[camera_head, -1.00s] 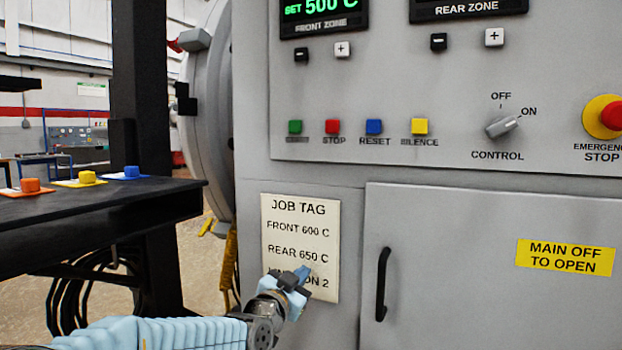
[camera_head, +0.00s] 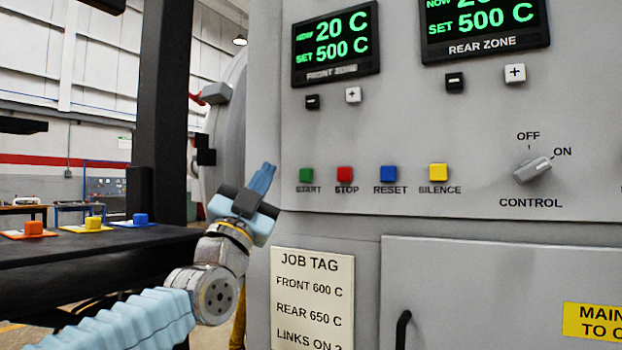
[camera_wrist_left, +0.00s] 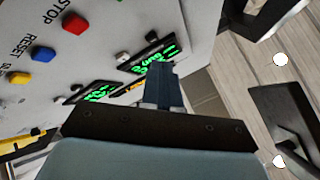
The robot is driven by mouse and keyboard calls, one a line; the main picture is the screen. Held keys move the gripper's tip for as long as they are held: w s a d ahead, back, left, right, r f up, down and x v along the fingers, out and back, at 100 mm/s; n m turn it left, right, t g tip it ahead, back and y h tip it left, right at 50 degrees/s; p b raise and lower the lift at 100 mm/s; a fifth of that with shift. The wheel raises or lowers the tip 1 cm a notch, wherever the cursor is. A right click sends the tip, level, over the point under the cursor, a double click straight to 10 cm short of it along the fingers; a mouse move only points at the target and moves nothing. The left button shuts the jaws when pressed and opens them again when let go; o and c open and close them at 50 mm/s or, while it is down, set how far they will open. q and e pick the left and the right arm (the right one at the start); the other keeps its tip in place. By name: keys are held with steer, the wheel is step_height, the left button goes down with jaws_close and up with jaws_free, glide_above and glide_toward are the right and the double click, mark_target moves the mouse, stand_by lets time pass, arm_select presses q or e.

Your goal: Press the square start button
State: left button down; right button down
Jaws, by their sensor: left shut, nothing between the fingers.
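The green square start button (camera_head: 306,175) is on the grey furnace panel, at the left end of a row of coloured buttons, with the word START under it. My left gripper (camera_head: 264,172) is shut and empty, its blue fingers pointing up, to the left of the start button and apart from it in the picture. In the left wrist view the shut fingers (camera_wrist_left: 161,75) point toward the displays; the start button cannot be made out there. My right gripper is not in view.
Red stop (camera_head: 345,174), blue reset (camera_head: 388,174) and yellow silence (camera_head: 438,172) buttons stand to the right. The control knob (camera_head: 533,170) is farther right. A job tag (camera_head: 312,300) is below. A dark bench (camera_head: 100,245) with coloured buttons is at left.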

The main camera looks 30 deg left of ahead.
mark_target(306, 175)
arm_select(q)
steer(key=shift+w+d+p, duration=0.2)
steer(key=shift+w+p, duration=0.75)
steer(key=shift+w, duration=1.3)
steer(key=shift+w+d+p, duration=0.15)
steer(key=shift+w+p, duration=0.8)
steer(key=shift+w, duration=1.25)
steer(key=shift+w, duration=0.1)
steer(key=shift+w, duration=0.3)
